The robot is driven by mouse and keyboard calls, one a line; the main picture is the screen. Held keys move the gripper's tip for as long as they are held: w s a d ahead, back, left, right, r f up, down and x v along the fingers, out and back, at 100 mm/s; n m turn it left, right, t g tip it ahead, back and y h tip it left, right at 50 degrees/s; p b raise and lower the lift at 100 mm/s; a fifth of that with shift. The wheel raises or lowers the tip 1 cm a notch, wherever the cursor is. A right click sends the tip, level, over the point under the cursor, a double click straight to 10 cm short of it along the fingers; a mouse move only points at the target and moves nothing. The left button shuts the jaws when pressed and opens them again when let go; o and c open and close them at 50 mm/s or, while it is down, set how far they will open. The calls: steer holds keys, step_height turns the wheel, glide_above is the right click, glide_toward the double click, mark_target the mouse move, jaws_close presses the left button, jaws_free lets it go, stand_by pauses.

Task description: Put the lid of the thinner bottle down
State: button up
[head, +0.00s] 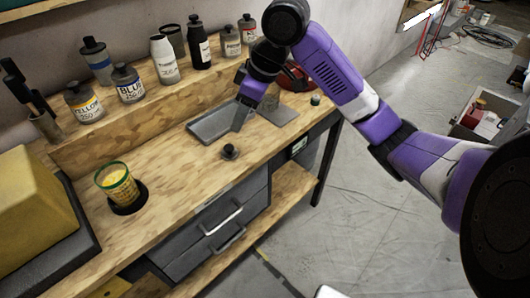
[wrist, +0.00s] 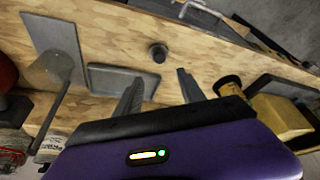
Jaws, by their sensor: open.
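A small dark round lid-like piece (head: 230,151) lies on the wooden bench near its front edge, knob up. It also shows in the wrist view (wrist: 158,53), beyond and roughly between my fingertips, apart from them. My gripper (head: 240,122) is open and empty above the bench, by the grey tray.
A grey tray (head: 208,126) lies behind the lid, with a flat scraper (head: 277,112) to its right. A yellow-filled cup (head: 116,182) stands at the left in a dark ring. Paint bottles (head: 129,84) line the back shelf. Bare wood surrounds the lid.

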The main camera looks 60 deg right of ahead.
steer(key=w+a+m+t+y, duration=0.1)
steer(key=w+a+t+y, duration=0.15)
steer(key=w+a, duration=0.4)
steer(key=w+a+t+y, duration=0.2)
steer(key=w+a+t, duration=0.2)
steer(key=a, duration=0.6)
steer(key=s+a+f+m+t+h, duration=0.15)
steer(key=a+f+m+t, duration=0.3)
steer(key=a, duration=0.45)
steer(key=s+a+f+m+h, duration=0.15)
steer(key=s+f, duration=0.25)
steer(key=s, duration=0.5)
steer(key=s+a+f+m+h, duration=0.1)
steer(key=s+f+m+h, duration=0.15)
steer(key=s+f, duration=0.4)
steer(key=s+d+r+n, duration=0.2)
steer(key=s+n, duration=0.1)
steer(key=s, duration=0.7)
steer(key=s+d+r+n, duration=0.2)
steer(key=s+r+n, duration=0.1)
steer(key=s, duration=0.7)
steer(key=shift+d+n, duration=0.15)
steer(key=shift+n, duration=0.2)
